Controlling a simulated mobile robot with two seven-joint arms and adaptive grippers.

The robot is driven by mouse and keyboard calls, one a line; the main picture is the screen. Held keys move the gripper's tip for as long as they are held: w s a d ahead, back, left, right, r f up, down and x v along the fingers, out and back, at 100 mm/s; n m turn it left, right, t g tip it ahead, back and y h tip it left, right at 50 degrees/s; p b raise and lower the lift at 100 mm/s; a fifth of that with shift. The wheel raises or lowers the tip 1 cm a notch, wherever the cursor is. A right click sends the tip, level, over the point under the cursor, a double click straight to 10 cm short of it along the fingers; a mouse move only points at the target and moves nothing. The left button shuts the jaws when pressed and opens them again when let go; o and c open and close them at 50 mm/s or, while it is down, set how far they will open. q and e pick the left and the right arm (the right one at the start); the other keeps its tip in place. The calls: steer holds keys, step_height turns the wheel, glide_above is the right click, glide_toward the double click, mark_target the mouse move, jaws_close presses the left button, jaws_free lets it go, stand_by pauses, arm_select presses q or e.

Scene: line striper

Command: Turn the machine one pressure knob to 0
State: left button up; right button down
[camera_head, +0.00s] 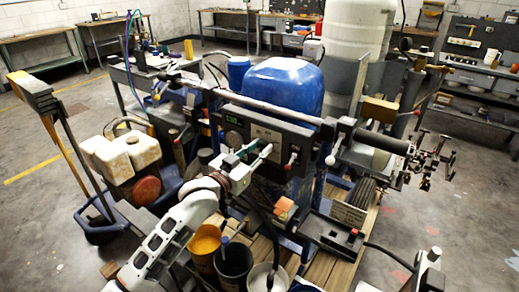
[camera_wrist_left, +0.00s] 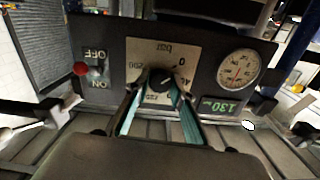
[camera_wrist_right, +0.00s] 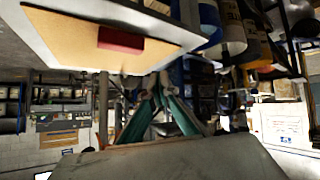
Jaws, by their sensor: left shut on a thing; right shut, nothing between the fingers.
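The pressure knob (camera_wrist_left: 162,80) is a dark round knob on a pale dial plate (camera_wrist_left: 146,50) marked "bar", seen upside down in the left wrist view. The numbers 0, 40 and 200 show around it; its exact setting is hard to read. My left gripper (camera_wrist_left: 159,88) is shut on the knob, with one green-padded finger on each side. In the head view my left gripper (camera_head: 262,152) reaches the machine's dark control panel (camera_head: 286,138) and hides the knob. My right gripper (camera_wrist_right: 162,82) is shut and empty, away from the panel.
Beside the knob are a red-tipped ON/OFF switch (camera_wrist_left: 82,69), a round gauge (camera_wrist_left: 239,69) and a green display (camera_wrist_left: 219,107) reading about 130. A long grey bar (camera_head: 262,106) crosses above the panel. Paint buckets (camera_head: 234,262) stand below my left arm.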

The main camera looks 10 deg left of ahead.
arm_select(q)
steer(key=shift+n, duration=0.6)
steer(key=o, duration=1.1)
steer(key=v, duration=1.2)
steer(key=shift+f, duration=0.1)
